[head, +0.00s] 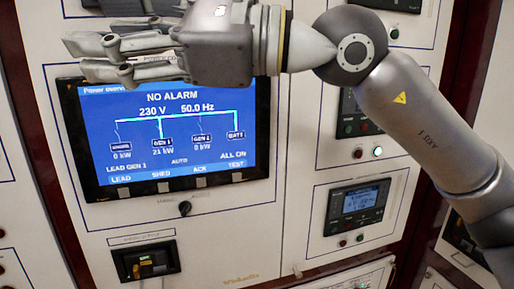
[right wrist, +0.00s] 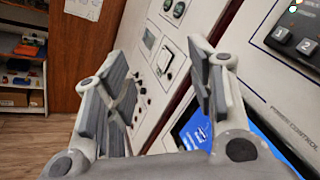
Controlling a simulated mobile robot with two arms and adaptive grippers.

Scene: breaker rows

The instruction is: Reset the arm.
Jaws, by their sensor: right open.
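My right gripper (head: 125,56) is in front of the upper left of the panel, over the top edge of the blue display screen (head: 165,130). Its arm comes in from the right and its fingers point left. In the right wrist view my right gripper (right wrist: 165,95) has its two fingers spread apart with nothing between them. A corner of the blue screen (right wrist: 195,128) shows behind the fingers there. My left gripper is in neither view.
The wrist view shows round gauges (right wrist: 172,10), a wooden door (right wrist: 85,55) and a shelf (right wrist: 22,60) beyond open floor.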

